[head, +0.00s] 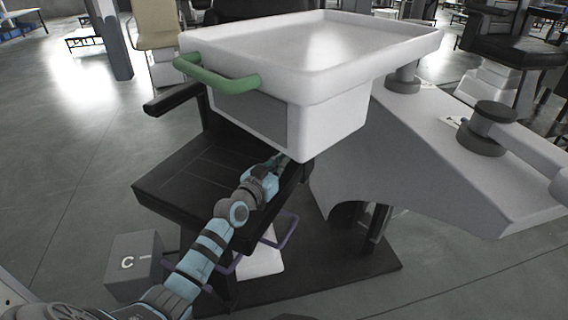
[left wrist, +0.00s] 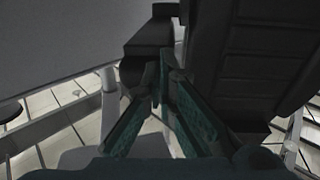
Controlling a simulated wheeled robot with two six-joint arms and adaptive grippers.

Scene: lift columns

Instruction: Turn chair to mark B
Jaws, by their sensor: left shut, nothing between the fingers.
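The black chair (head: 185,180) stands left of centre in the head view, its seat partly under a white tray unit and its armrest (head: 175,98) at the upper left. My left gripper (head: 280,160) reaches over the seat to the chair's right side, just below the tray unit; its tips are hard to make out there. In the left wrist view its green fingers (left wrist: 163,78) converge, shut and empty, close to dark padded chair parts (left wrist: 245,60). I cannot tell whether they touch. A grey block marked C (head: 133,262) stands on the floor at lower left. No mark B shows. My right gripper is out of view.
The white tray unit (head: 330,45) with a green handle (head: 215,78) overhangs the seat. Its wide pale arm (head: 430,150) fills the right. A purple bar (head: 285,232) and dark base plate (head: 340,272) lie low. Floor at left (head: 75,170) is clear.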

